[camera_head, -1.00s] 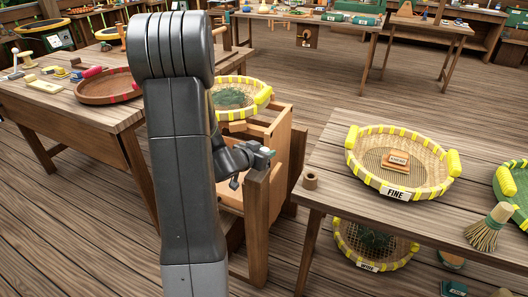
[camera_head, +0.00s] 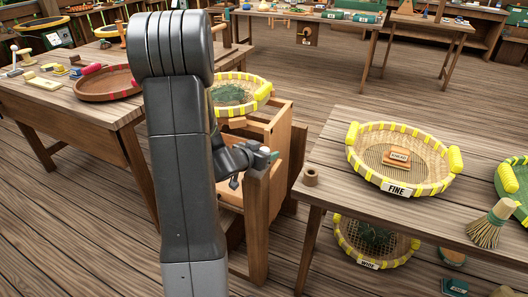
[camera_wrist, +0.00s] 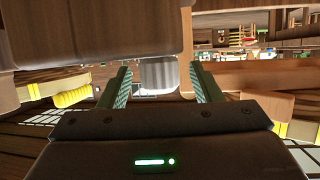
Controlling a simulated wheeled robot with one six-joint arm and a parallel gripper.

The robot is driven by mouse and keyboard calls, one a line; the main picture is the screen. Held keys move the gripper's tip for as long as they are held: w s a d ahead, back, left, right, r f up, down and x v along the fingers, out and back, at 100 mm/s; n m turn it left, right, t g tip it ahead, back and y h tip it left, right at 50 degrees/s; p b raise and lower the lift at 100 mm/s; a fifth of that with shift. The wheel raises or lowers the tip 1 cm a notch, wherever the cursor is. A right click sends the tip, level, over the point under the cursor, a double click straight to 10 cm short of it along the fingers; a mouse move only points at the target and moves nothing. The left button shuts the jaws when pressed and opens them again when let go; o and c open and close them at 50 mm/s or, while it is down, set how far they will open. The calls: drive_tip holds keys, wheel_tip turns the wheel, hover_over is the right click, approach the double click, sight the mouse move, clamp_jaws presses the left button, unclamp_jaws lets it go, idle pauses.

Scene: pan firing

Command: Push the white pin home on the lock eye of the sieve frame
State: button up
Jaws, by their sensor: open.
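My gripper (camera_wrist: 161,72) is open in the wrist view, with one green-lined finger on each side. A pale, rounded block, which looks like the white pin (camera_wrist: 158,76), shows between the fingers. A gap appears on both sides of it, and I cannot tell how deep it sits. In the head view my gripper (camera_head: 268,158) is at the top of the front post of the wooden sieve frame (camera_head: 258,225). The lock eye cannot be made out. A yellow-rimmed sieve (camera_head: 262,97) with green matter in it rests on the frame, partly behind my arm.
A table (camera_head: 335,180) at right holds a sieve marked FINE (camera_head: 397,189), a small wooden ring (camera_head: 310,177) and a brush (camera_head: 488,230). Another sieve (camera_head: 370,264) is below it. A left table (camera_head: 60,105) holds a brown round tray (camera_head: 107,96). Floor shows between the tables.

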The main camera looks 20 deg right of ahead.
drive_tip(key=p+v, duration=0.2)
drive_tip(key=v, duration=1.1)
drive_tip(key=shift+a, duration=0.3)
drive_tip(key=shift+s+d, duration=0.1)
drive_tip(key=b+x, duration=0.2)
drive_tip(key=x, duration=1.1)
drive_tip(key=shift+d, duration=0.25)
drive_tip(key=shift+w+d+r, duration=0.1)
drive_tip(key=shift+w, duration=0.1)
drive_tip(key=shift+r, duration=0.2)
drive_tip(key=shift+f, duration=0.1)
